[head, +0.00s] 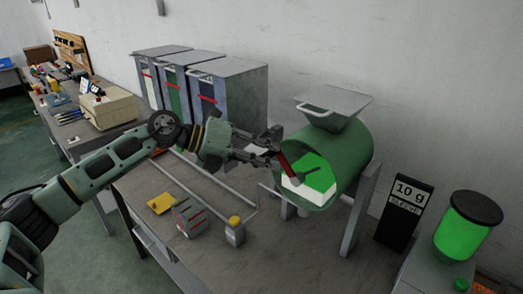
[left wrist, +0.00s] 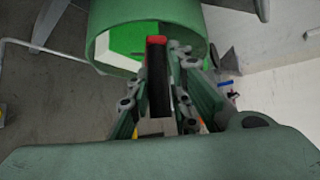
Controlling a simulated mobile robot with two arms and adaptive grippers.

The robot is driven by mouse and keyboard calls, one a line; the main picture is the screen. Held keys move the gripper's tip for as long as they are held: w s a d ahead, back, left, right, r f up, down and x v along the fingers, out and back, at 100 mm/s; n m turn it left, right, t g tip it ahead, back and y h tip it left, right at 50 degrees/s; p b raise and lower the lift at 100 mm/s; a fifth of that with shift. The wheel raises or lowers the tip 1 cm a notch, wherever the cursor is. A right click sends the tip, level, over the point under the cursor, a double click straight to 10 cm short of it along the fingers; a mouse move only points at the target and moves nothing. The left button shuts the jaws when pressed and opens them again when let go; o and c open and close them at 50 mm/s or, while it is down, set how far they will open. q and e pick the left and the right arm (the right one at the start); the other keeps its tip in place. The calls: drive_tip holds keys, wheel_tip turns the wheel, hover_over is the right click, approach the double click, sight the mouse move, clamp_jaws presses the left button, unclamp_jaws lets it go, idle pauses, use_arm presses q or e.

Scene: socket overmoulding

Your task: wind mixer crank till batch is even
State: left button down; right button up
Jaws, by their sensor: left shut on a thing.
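The mixer is a green drum (head: 352,150) with a grey hopper on top, on a grey stand. Through its round front I see the batch (head: 318,172), bright green above and white below, with a sharp border. The crank's red handle (head: 288,168) stands in front of the drum, at the end of a dark crank arm. My left gripper (head: 277,146) is shut on the handle. In the left wrist view the red-ended handle (left wrist: 156,41) lies between its fingers, before the drum's rim (left wrist: 103,20). My right gripper is out of view.
A yellow item (head: 160,203), a small box (head: 188,217) and a yellow-capped jar (head: 235,232) lie at the bench front. A black "10 g" sign (head: 404,212) and a green-filled jar (head: 465,228) stand at right.

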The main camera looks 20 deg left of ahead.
use_arm(q)
drive_tip(key=shift+s+d+r+p, duration=0.3)
drive_tip(key=shift+d+r+p, duration=0.1)
drive_tip(key=shift+d+r, duration=0.4)
drive_tip(key=c, duration=1.9)
unclamp_jaws()
drive_tip(key=shift+f, duration=0.1)
drive_tip(key=shift+o, duration=1.3)
drive_tip(key=shift+d, duration=0.2)
drive_tip(key=shift+a, duration=0.1)
drive_tip(key=v, duration=1.2)
